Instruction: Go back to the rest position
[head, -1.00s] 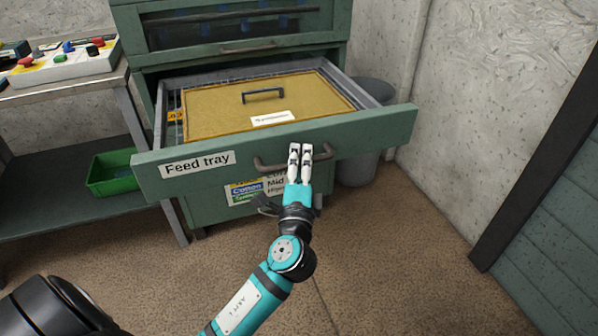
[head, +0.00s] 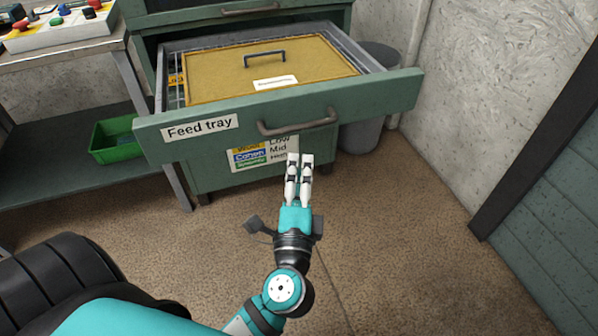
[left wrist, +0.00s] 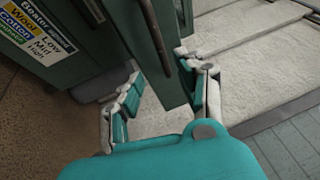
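The green feed tray drawer (head: 380,97) stands pulled open, its labelled front facing me. Its dark bar handle (head: 298,123) is free of my fingers in the head view. My left gripper (head: 300,158) is just below and in front of the handle, its fingers pointing up toward the drawer. In the left wrist view, the fingers (left wrist: 158,62) are spread apart with nothing held between them; the drawer front and handle (left wrist: 157,40) show beyond. My right gripper is not in view.
A yellow lid (head: 215,82) with a handle lies in the drawer. A bench with a control panel (head: 60,32) and a green bin (head: 118,140) is on the left. A grey bin (head: 372,125) stands behind the drawer, near the wall. The floor at right is clear.

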